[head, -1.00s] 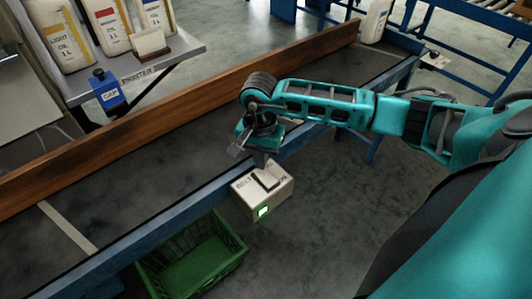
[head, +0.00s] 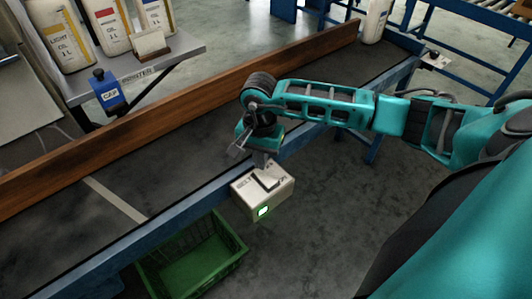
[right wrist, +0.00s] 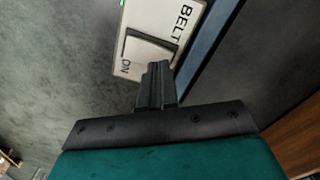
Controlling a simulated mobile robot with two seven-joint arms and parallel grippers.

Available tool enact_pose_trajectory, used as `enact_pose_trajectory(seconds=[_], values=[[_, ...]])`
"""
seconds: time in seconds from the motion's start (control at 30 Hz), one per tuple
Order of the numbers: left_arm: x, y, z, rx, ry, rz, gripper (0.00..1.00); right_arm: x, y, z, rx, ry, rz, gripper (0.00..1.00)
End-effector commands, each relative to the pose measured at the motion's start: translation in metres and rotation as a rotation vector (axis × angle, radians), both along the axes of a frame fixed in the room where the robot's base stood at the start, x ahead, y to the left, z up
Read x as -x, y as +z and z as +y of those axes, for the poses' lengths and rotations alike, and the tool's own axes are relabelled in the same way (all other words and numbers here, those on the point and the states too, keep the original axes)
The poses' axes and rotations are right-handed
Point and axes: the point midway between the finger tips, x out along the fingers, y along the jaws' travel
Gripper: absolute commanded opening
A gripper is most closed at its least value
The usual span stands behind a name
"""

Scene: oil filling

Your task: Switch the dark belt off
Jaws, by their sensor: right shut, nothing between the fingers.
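The dark belt (head: 65,225) runs diagonally with a pale stripe across it. Its switch box (head: 280,203), cream and lettered BELT, sits on the belt's near blue edge. My right gripper (head: 265,164) is shut and empty, pointing down at the rocker. In the right wrist view the fingertips (right wrist: 158,70) overlap the rocker (right wrist: 150,49) near the end lettered ON. I cannot tell whether they touch it. My left gripper is out of view.
A green crate (head: 238,243) stands on the floor below the box. A wooden rail (head: 190,105) borders the belt's far side. A white bottle (head: 374,22) stands at the belt's far end.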

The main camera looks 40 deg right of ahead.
Motion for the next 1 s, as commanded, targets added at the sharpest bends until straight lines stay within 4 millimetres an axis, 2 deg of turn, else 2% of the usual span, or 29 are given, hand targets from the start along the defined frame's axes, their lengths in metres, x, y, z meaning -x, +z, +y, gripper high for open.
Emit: enact_pose_trajectory(seconds=[1.0], values=[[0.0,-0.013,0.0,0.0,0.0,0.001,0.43,0.0,-0.014,0.0,0.0,0.0,0.0,0.0]])
